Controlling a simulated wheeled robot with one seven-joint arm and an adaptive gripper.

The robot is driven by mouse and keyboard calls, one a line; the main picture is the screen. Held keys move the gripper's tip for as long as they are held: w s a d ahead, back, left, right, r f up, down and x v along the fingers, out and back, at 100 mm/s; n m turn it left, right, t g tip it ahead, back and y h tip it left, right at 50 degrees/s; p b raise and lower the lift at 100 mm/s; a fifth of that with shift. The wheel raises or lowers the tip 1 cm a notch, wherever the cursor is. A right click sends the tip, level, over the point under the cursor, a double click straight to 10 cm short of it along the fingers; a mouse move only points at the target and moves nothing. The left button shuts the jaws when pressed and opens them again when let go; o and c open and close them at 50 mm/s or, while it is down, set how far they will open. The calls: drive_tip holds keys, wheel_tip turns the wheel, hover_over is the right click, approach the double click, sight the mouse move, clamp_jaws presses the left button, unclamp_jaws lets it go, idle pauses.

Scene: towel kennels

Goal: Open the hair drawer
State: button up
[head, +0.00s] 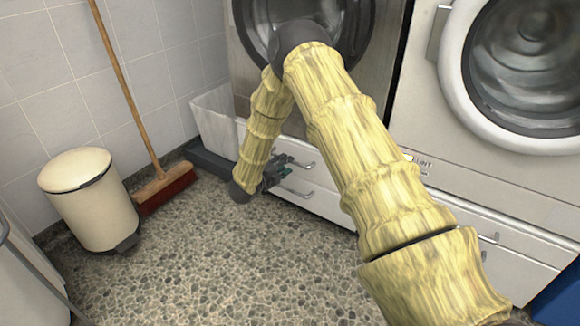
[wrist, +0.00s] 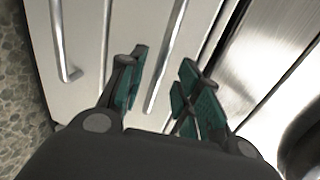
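White drawers (head: 327,203) sit one above the other under the left steel machine, each with a metal bar handle. The upper handle (wrist: 166,55) and lower handle (wrist: 60,40) both show in the wrist view. No hair label is readable; my arm hides part of the drawer fronts. My gripper (wrist: 163,85) is open, its green-padded fingers apart on either side of the upper handle's line. I cannot tell whether a finger touches it. In the head view my gripper (head: 279,171) is close to the drawer fronts. Both drawers look shut.
A white machine (head: 405,110) with a LINT-labelled drawer front stands at the right. A cream pedal bin (head: 92,205), a broom (head: 165,188) and a pale open container (head: 213,125) are at the left. The pebbled floor (head: 215,265) before the drawers is clear.

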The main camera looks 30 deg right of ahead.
drive_tip(key=shift+b+x, duration=0.8)
drive_tip(key=shift+x, duration=1.3)
clamp_jaws()
